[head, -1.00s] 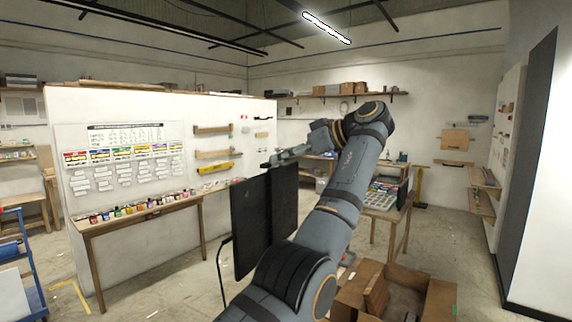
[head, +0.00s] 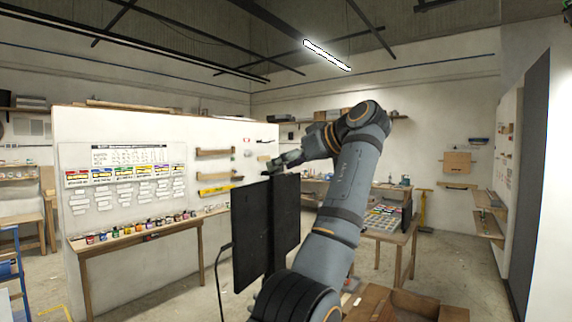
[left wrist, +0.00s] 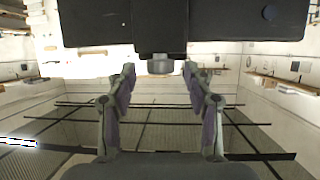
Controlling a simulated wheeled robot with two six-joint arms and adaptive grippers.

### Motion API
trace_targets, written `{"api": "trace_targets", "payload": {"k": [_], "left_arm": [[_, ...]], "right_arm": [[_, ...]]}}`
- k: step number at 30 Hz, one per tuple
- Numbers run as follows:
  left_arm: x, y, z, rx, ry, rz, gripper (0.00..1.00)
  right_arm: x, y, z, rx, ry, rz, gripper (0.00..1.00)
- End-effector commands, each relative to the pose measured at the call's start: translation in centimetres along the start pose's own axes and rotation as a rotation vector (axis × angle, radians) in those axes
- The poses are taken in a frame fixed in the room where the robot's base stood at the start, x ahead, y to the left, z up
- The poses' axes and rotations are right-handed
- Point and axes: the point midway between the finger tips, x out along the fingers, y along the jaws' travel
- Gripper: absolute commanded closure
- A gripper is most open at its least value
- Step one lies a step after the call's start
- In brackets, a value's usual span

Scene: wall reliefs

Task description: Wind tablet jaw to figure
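Two upright dark flat panels (head: 250,238), probably the tablet and its holder, stand in front of me in the head view. They also show along the top of the left wrist view (left wrist: 95,22), where the picture is upside down. A narrower dark middle piece (left wrist: 160,22) joins them and bears a small grey round knob (left wrist: 160,65). My left gripper (head: 272,163) is at the panels' top edge. Its two fingers (left wrist: 159,78) are spread, with the knob between their tips and a gap on each side. No figure or scale can be read. My right gripper is out of view.
A white partition with labels and a shelf of paint jars (head: 150,231) stands at left. A table with a tray of colours (head: 383,218) is behind my arm. An open cardboard box (head: 415,305) lies at lower right. Floor shows between them.

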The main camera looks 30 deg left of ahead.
Motion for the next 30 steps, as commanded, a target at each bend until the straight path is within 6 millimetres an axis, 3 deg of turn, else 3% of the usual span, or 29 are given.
{"api": "trace_targets", "payload": {"k": [6,18,28,30], "left_arm": [[-0.6,0.0,0.0,0.001,0.000,0.001,0.48],[-7.0,0.1,0.0,0.002,0.000,0.000,0.48],[-7.4,0.1,0.1,0.001,0.000,0.000,0.48],[-6.9,0.7,0.8,0.023,-0.001,0.004,0.48]], "right_arm": [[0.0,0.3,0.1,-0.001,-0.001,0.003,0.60],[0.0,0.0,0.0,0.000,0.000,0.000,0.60],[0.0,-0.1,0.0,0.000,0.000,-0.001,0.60],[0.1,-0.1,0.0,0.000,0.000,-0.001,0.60]]}}
